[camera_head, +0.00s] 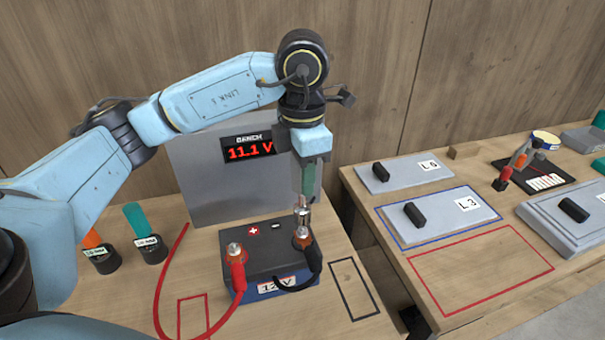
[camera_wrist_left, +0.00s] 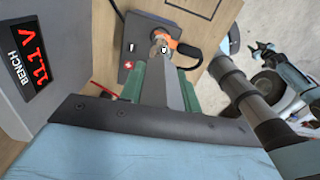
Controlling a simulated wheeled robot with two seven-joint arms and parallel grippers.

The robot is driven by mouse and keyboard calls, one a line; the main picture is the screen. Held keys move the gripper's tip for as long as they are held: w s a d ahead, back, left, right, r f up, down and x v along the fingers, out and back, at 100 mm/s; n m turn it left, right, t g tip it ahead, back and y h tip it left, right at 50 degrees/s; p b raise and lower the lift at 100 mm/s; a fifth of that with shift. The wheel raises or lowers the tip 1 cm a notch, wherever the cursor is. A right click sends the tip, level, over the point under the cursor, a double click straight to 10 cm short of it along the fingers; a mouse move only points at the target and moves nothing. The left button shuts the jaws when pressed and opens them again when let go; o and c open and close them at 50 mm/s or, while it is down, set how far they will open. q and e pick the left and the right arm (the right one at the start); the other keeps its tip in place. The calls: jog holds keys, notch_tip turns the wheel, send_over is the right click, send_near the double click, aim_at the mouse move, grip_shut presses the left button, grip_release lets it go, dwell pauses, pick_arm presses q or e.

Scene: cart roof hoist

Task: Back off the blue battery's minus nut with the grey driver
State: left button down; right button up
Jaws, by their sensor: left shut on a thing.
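The blue battery (camera_head: 262,291) stands on the bench, with a dark top and a blue lower side. A red cable clamps its plus post (camera_head: 236,250). A black cable runs from its minus post (camera_head: 302,240), at the right. My left gripper (camera_head: 310,180) is above the minus post, shut on the grey driver (camera_head: 303,213), which points down. The driver's socket end is at or just above the minus nut; I cannot tell if it is seated. In the left wrist view, the grey driver (camera_wrist_left: 163,85) runs toward the minus post. My right gripper (camera_wrist_left: 264,48) shows small in that view.
A grey panel (camera_head: 205,175) behind the battery reads 11.1 V. Orange (camera_head: 92,239) and teal (camera_head: 136,217) handled tools stand in black holders at left. A black outline (camera_head: 354,288) beside the battery is empty. Grey plates lie on the right table.

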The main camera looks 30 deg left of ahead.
pick_arm(q)
jog(key=shift+r+p, duration=0.85)
jog(key=shift+r, duration=0.75)
jog(key=shift+f, duration=0.15)
notch_tip(320, 180, down, 4)
jog(key=m+b, duration=0.1)
jog(key=b, duration=0.3)
jog(key=shift+r, duration=0.2)
